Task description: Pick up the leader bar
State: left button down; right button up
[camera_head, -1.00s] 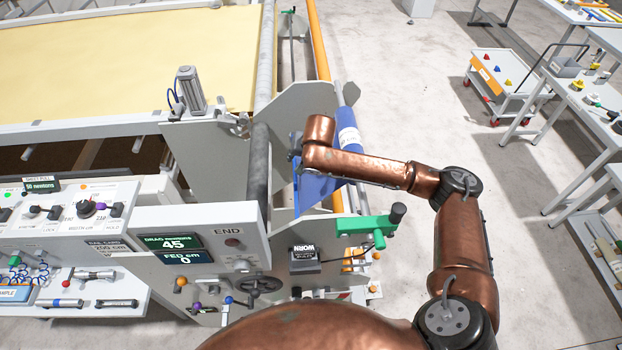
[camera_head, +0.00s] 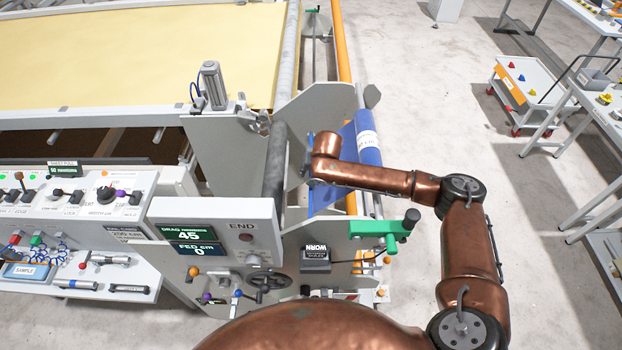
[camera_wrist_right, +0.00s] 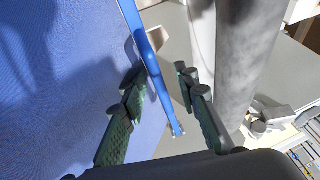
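The leader bar, as I take it, is the narrow blue bar (camera_wrist_right: 149,60) along the edge of a blue cloth (camera_wrist_right: 60,90) in the right wrist view. My right gripper (camera_wrist_right: 160,74) is open, with its green-padded fingers on either side of the bar's line. A gap shows between the bar and the right finger; I cannot tell whether the left finger touches it. In the head view the blue cloth (camera_head: 322,197) hangs beside the machine's end plate, and my copper wrist hides most of the gripper and bar. My left gripper is not in view.
A grey roller (camera_wrist_right: 240,60) runs close to the right finger. In the head view, a blue roll (camera_head: 368,145), an orange rail (camera_head: 343,45) and a green clamp (camera_head: 377,228) are near my right arm. The control panel (camera_head: 215,235) stands left.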

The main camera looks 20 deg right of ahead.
jog(key=shift+c, duration=0.3)
grip_shut()
jog(key=shift+r, duration=0.15)
